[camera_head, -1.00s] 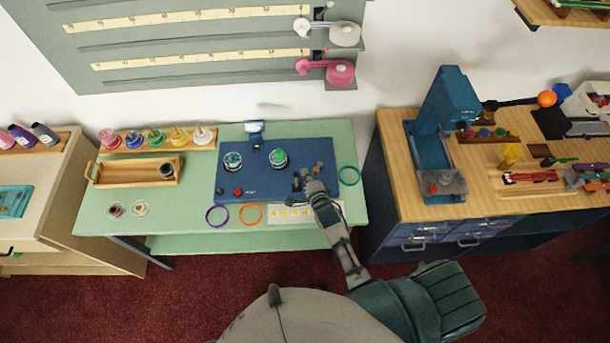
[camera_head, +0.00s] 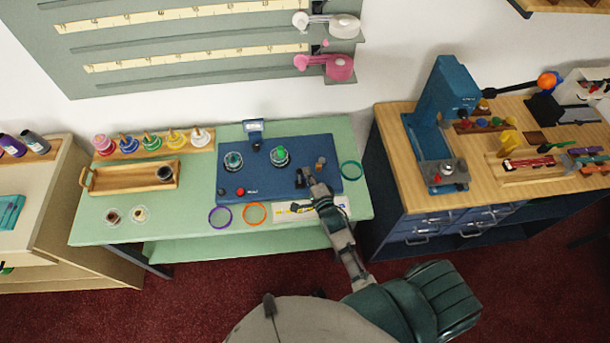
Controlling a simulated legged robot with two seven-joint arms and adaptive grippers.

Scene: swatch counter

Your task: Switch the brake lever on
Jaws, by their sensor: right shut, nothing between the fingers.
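The blue machine panel (camera_head: 290,188) lies on the light green table. It carries two round dials with green centres, a red button (camera_head: 240,192) and a small upright display (camera_head: 253,127). My right gripper (camera_head: 306,178) is over the right part of the panel, shut with nothing in it. A small brownish knob (camera_head: 321,162) shows just beyond the fingers; I cannot tell whether it belongs to the brake lever. The lever's position is not clear, as the gripper and wrist cover part of that area. My left gripper is not in view.
A purple ring (camera_head: 220,217), an orange ring (camera_head: 254,213) and a printed strip (camera_head: 292,213) lie in front of the panel. A wooden tray (camera_head: 125,179) is at left. A wooden-topped bench (camera_head: 400,150) stands right.

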